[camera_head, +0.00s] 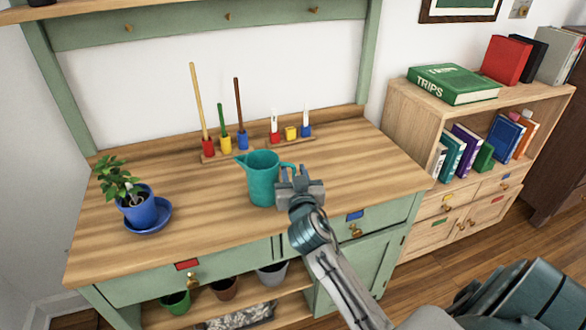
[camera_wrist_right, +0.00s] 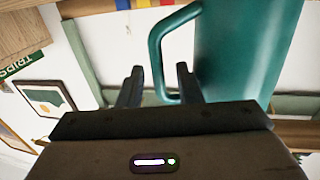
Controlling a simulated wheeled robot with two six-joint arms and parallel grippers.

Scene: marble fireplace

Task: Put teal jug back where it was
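The teal jug (camera_head: 263,182) is upright at the middle of the wooden bench top (camera_head: 335,152), with its handle toward the right. It appears to stand on the wood. My right gripper (camera_head: 292,177) is at the handle side of the jug. In the right wrist view the jug (camera_wrist_right: 240,50) fills the upper right, and its handle (camera_wrist_right: 156,52) shows between the two spread fingers of the gripper (camera_wrist_right: 158,75). I cannot tell whether either finger touches the handle. My left gripper is not in view.
A blue potted plant on a saucer (camera_head: 163,222) stands at the bench's left. Behind the jug are a rack with red, yellow and blue cups holding sticks (camera_head: 226,145) and a second small rack (camera_head: 291,135). A bookcase (camera_head: 400,112) stands to the right. Bench on the jug's right is clear.

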